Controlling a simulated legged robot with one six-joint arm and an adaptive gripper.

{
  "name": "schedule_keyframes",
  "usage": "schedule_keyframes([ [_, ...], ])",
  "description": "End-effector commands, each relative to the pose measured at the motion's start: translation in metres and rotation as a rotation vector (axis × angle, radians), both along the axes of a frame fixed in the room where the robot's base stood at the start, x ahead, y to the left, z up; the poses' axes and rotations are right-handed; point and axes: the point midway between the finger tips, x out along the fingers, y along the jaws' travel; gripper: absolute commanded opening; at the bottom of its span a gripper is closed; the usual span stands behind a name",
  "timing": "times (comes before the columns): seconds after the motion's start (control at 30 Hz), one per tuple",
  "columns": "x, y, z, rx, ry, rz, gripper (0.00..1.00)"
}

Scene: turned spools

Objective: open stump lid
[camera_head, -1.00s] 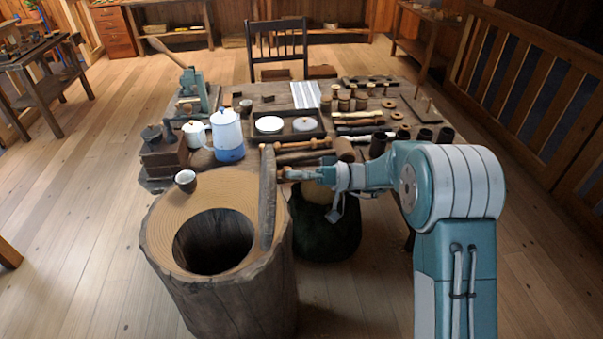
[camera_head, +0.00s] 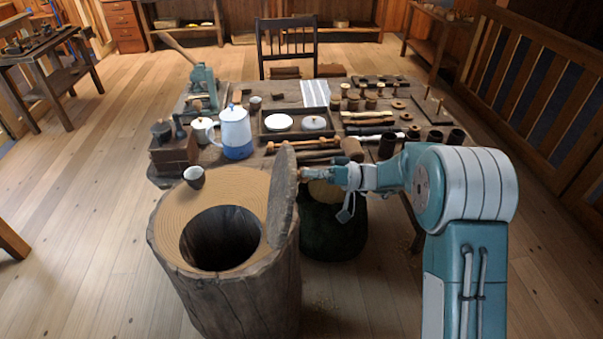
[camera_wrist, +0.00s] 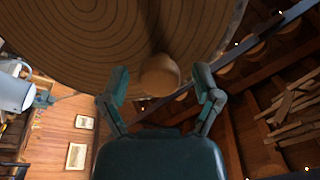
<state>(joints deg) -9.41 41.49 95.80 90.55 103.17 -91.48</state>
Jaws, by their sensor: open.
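The hollow stump (camera_head: 228,300) stands in front of the worktable, with a round dark opening in its ringed top. The stump lid (camera_head: 282,196) stands steeply on edge at the right side of the opening, so the opening is uncovered. My gripper (camera_head: 306,174) is at the lid's right side, near its upper part. In the wrist view the lid's ringed wooden face (camera_wrist: 100,35) fills the top, with a round wooden knob (camera_wrist: 159,75) on it. My gripper's fingers (camera_wrist: 160,92) are spread on either side of the knob, with gaps showing.
A small cup (camera_head: 194,177) stands on the stump's rim at the back left. The worktable behind holds a blue and white pot (camera_head: 235,134), a tray with plates (camera_head: 297,122) and several spools. A dark green basket (camera_head: 333,228) stands right of the stump.

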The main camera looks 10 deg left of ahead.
Motion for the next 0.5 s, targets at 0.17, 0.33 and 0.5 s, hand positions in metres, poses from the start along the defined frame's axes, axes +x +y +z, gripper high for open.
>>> schedule_keyframes([
  [0.17,0.011,-0.029,-0.006,-0.001,0.002,-0.005,0.81],
  [0.33,0.023,-0.062,-0.014,-0.003,0.001,-0.005,0.81],
  [0.5,0.032,-0.089,-0.020,-0.003,0.001,-0.004,0.81],
])
